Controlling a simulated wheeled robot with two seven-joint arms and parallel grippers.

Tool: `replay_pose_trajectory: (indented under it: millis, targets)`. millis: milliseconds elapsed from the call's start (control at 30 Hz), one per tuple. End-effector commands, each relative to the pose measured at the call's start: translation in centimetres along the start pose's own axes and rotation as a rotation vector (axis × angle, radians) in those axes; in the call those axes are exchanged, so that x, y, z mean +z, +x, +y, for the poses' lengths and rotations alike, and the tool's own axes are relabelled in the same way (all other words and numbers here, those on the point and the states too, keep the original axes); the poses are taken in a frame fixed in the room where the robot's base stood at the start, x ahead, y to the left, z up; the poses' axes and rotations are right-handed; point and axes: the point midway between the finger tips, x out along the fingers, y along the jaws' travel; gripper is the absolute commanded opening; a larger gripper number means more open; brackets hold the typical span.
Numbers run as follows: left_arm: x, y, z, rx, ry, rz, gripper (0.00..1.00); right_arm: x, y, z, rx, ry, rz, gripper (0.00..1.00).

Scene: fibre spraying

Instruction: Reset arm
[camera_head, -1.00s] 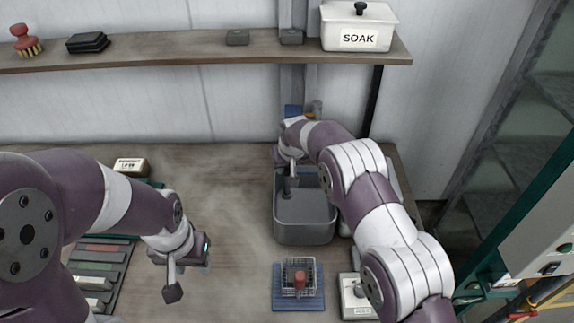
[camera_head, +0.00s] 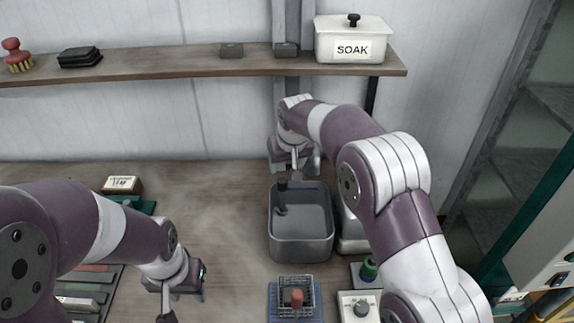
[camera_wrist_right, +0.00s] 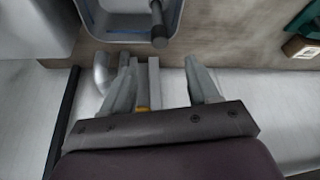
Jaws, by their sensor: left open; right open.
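My right arm reaches over the right side of the bench. Its gripper (camera_head: 294,172) is above the back edge of the grey basin (camera_head: 301,252) in the head view. In the right wrist view the gripper's two fingers (camera_wrist_right: 168,80) are spread apart, with a grey upright bar and a small yellow patch seen between them; I cannot tell how far off these are. The basin (camera_wrist_right: 115,36) and a dark spout end (camera_wrist_right: 159,36) show beyond the fingertips. My left gripper (camera_head: 178,300) is low over the left half of the bench, open, apparently empty, its tip partly cut off.
A wire basket (camera_head: 283,284) on a blue mat (camera_head: 273,308) holds a red-topped item. A white device with a knob (camera_head: 348,298) and a green-topped item (camera_head: 368,268) stand right of it. A shelf (camera_head: 200,70) carries a SOAK box (camera_head: 330,40). The middle bench is clear.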

Motion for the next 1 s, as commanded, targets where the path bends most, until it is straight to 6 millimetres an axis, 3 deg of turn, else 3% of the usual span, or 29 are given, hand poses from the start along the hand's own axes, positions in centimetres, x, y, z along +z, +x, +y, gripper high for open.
replay_pose_trajectory:
  millis: [200,667,767,833,1000]
  targets:
    - [0.0,0.2,0.0,0.0,0.0,0.0,0.43,0.0,-1.0,0.0,0.0,0.0,-0.001,0.6]
    - [0.0,0.2,0.0,0.0,0.0,0.0,0.43,-0.2,-0.8,-0.1,-0.002,-0.01,0.017,0.6]
    - [0.0,0.2,0.0,0.0,0.0,0.0,0.43,3.4,1.2,0.0,-0.004,-0.024,-0.044,0.6]
    - [0.0,0.2,0.0,0.0,0.0,0.0,0.43,7.5,1.4,1.0,-0.002,-0.018,-0.099,0.6]
    - [0.0,0.2,0.0,0.0,0.0,0.0,0.43,19.7,-1.6,4.8,0.016,0.048,-0.22,0.6]
